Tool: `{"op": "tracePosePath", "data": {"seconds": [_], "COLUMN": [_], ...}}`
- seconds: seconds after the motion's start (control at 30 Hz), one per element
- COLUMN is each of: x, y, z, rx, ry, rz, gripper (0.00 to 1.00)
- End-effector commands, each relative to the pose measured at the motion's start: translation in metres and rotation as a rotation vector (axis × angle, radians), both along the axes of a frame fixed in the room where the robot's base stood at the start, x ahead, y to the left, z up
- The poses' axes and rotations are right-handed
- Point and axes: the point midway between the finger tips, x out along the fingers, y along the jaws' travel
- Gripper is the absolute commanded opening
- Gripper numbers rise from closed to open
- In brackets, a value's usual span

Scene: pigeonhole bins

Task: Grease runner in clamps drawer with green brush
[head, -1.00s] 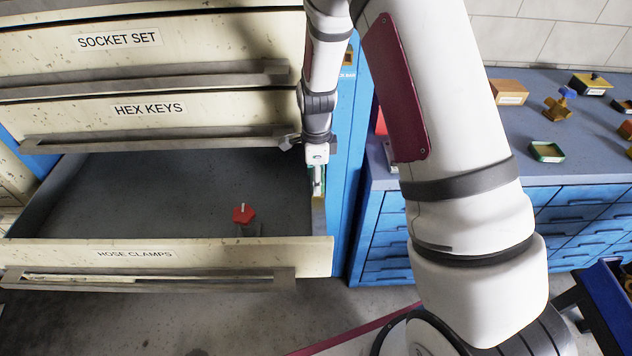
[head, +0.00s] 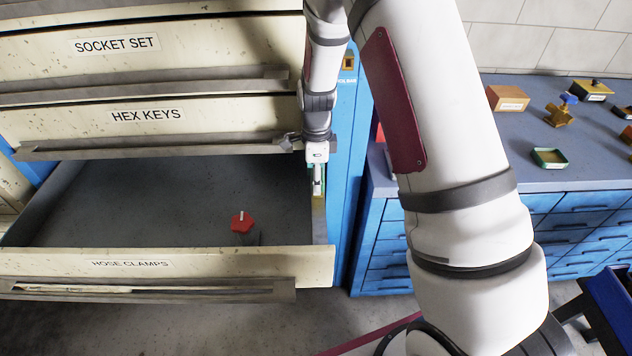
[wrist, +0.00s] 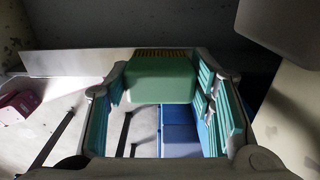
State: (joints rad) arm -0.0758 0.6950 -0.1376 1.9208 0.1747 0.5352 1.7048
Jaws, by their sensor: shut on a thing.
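The clamps drawer, labelled HOSE CLAMPS (head: 130,264), is pulled out below the HEX KEYS drawer. My gripper (head: 317,178) is at the drawer's right side, pointing down. In the wrist view my gripper (wrist: 165,105) is shut on the green brush (wrist: 160,80), a green block between its teal-padded fingers. Yellowish bristles show at the block's far edge. In the head view the brush is mostly hidden by my gripper. The right-hand runner (head: 320,222) shows as a pale strip just below my gripper. I cannot tell whether the bristles touch it.
A red-topped object (head: 242,222) stands inside the drawer near its front right. The closed HEX KEYS drawer (head: 147,115) overhangs the back. A blue bench (head: 470,160) to the right holds several small items, including a green tray (head: 549,158).

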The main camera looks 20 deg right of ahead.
Motion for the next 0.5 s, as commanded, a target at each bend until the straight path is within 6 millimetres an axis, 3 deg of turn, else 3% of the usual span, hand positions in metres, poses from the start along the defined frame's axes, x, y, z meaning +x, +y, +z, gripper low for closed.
{"op": "tracePosePath", "data": {"seconds": [0.5], "x": [0.0002], "y": [-0.0006], "z": [-0.0004], "rx": [0.0], "ry": [0.002], "rz": [0.001], "gripper": [0.17]}}
